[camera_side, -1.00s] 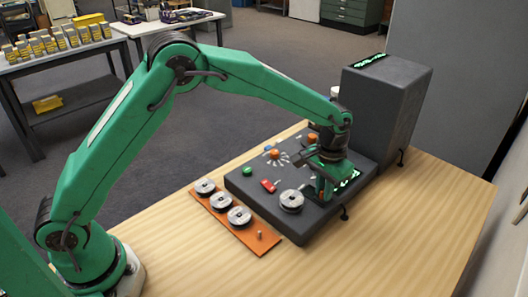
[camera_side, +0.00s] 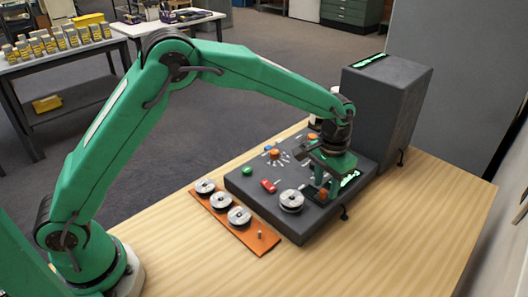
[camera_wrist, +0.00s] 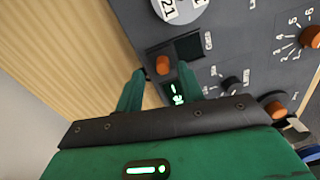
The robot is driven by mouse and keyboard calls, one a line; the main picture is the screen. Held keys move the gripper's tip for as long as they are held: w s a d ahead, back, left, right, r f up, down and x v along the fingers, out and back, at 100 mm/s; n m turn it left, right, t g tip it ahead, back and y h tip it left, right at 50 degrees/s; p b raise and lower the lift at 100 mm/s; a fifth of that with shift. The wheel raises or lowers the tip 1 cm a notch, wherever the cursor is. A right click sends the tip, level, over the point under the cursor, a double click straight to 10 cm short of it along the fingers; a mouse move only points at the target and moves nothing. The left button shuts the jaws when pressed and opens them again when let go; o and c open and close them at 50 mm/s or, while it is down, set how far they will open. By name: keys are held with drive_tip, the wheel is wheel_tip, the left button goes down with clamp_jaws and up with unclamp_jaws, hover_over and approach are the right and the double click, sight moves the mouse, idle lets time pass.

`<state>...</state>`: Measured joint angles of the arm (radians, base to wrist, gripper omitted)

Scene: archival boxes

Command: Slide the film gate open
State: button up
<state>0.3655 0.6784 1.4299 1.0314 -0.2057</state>
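The film gate appears to be the dark slot (camera_wrist: 188,48) with an orange knob (camera_wrist: 162,65) at its left end, on the dark grey console. The knob also shows low by my fingertips in the side view (camera_side: 323,194). My gripper (camera_wrist: 162,82) is open, its two green fingers apart and nothing held. The fingers point down at the console's front right edge. In the wrist view the knob lies just beyond the gap between the fingertips; I cannot tell whether a finger touches it. A lit green display (camera_wrist: 178,95) shows between the fingers.
The console (camera_side: 240,182) carries a reel (camera_side: 291,200), a red switch (camera_side: 268,185), a green button (camera_side: 247,170) and orange knobs. A tall grey box (camera_side: 385,110) stands behind. An orange rack (camera_side: 262,242) with several reels lies at the left. The table front (camera_side: 380,260) is bare.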

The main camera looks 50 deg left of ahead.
sight(325, 192)
wheel_tip(325, 192, up, 6)
drive_tip(key=shift+f, duration=0.1)
idle(0.5)
drive_tip(key=shift+s+a+r, duration=0.15)
drive_tip(key=shift+a+r, duration=0.1)
drive_tip(key=shift+r, duration=0.2)
drive_tip(key=s+a+r+t, duration=0.3)
drive_tip(key=s+a+r, duration=0.8)
drive_tip(key=s, duration=0.1)
drive_tip(key=s+a+n+t, duration=0.1)
drive_tip(key=s+a, duration=0.3)
drive_tip(key=s, duration=0.4)
drive_tip(key=s+a+f+t, duration=0.1)
drive_tip(key=s+a, duration=0.3)
drive_tip(key=s, duration=0.4)
drive_tip(key=shift+f+n+t, duration=0.2)
drive_tip(key=shift+n+t, duration=0.1)
drive_tip(key=shift+n, duration=0.1)
